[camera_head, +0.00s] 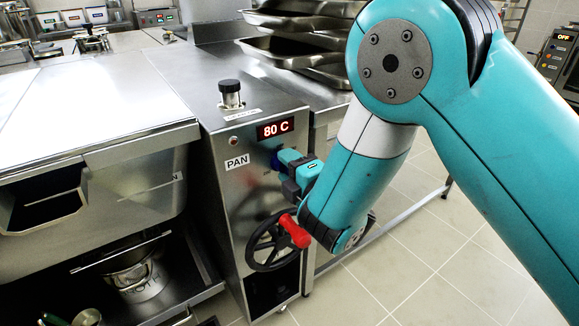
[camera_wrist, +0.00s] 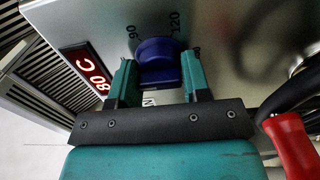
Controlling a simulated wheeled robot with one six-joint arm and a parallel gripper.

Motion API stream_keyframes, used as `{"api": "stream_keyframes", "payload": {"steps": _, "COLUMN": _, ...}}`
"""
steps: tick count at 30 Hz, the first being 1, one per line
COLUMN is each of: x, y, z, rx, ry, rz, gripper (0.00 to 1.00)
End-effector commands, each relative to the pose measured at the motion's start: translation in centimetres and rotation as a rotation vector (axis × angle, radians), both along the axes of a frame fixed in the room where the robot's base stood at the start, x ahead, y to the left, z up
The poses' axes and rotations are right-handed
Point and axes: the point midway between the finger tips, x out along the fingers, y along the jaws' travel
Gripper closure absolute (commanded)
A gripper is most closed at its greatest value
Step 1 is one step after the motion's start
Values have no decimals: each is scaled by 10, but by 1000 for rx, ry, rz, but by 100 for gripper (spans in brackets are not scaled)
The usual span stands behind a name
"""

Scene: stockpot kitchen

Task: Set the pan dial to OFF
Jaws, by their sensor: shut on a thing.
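The pan dial (camera_wrist: 160,62) is a blue knob on the steel front panel, with the numbers 90 and 120 printed around it in the wrist view. In the head view only a little of the dial (camera_head: 277,160) shows behind my gripper (camera_head: 283,165). In the wrist view my gripper (camera_wrist: 158,82) has its two teal fingers on either side of the dial, shut on it. The red display (camera_wrist: 87,69) reads 80 C; it also shows in the head view (camera_head: 275,129). The dial's pointer and its OFF mark cannot be made out.
A black handwheel (camera_head: 268,243) with a red handle (camera_head: 295,231) sits just below the dial. A PAN label (camera_head: 237,162) is left of it. The steel tilting pan (camera_head: 100,190) stands at left, with stacked trays (camera_head: 300,45) behind. Tiled floor (camera_head: 400,250) is open at right.

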Motion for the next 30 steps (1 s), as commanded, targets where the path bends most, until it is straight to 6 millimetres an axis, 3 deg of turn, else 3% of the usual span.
{"api": "stream_keyframes", "payload": {"steps": 5, "x": -1, "y": 1, "z": -1, "rx": -1, "ry": 1, "rz": 4, "gripper": 80}}
{"api": "stream_keyframes", "payload": {"steps": 6, "x": -1, "y": 1, "z": -1, "rx": 0, "ry": 1, "rz": 4, "gripper": 54}}
{"api": "stream_keyframes", "payload": {"steps": 9, "x": -1, "y": 2, "z": 0, "rx": -1, "ry": 1, "rz": 4, "gripper": 34}}
{"api": "stream_keyframes", "payload": {"steps": 21, "x": -7, "y": -7, "z": -2, "rx": 0, "ry": 1, "rz": -2, "gripper": 34}}
{"api": "stream_keyframes", "payload": {"steps": 25, "x": -25, "y": -21, "z": -5, "rx": 2, "ry": 1, "rz": -4, "gripper": 34}}
{"api": "stream_keyframes", "payload": {"steps": 30, "x": -63, "y": -41, "z": -5, "rx": 1, "ry": 1, "rz": 4, "gripper": 34}}
